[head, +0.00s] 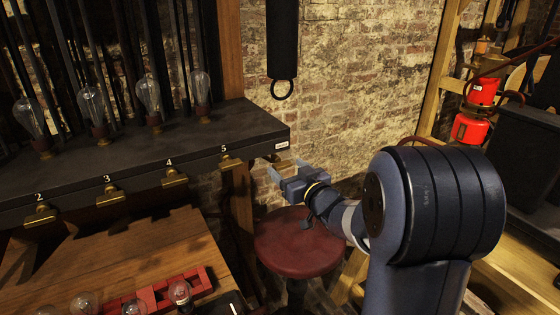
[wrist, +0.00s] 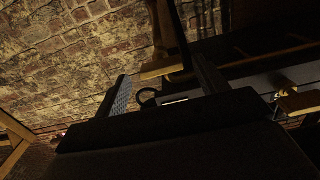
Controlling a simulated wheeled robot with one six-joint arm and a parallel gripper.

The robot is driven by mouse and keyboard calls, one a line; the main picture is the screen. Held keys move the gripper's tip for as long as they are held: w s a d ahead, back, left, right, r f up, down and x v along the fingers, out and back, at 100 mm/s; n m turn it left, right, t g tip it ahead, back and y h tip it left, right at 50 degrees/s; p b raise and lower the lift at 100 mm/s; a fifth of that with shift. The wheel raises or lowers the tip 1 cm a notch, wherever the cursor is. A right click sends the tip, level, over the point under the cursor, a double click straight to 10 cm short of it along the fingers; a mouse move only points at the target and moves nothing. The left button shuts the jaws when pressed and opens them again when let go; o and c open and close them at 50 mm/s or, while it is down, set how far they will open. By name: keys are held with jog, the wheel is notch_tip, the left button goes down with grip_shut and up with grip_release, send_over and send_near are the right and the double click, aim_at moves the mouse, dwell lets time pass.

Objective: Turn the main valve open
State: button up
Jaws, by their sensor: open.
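In the head view, a small brass valve (head: 277,159) sits under the right end of the dark console, below a small red-and-white label (head: 282,145). I take it for the main valve, but the label is too small to read. My gripper (head: 287,170) is open and empty just below and right of this valve, apart from it as far as I can tell. In the wrist view, my two fingers (wrist: 162,85) stand apart. A brownish bar (wrist: 163,70) shows between them; I cannot tell if it is the valve's handle.
Brass valves numbered 2 to 5 (head: 174,178) line the console's front (head: 80,178), with glass bulbs (head: 148,94) on top. A red stool (head: 298,246) stands below my gripper. A red lantern (head: 470,128) is at right.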

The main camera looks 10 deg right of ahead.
aim_at(285, 167)
jog(key=x, duration=0.5)
jog(key=shift+s+a, duration=0.1)
jog(key=c, duration=1)
jog(key=shift+o, duration=0.2)
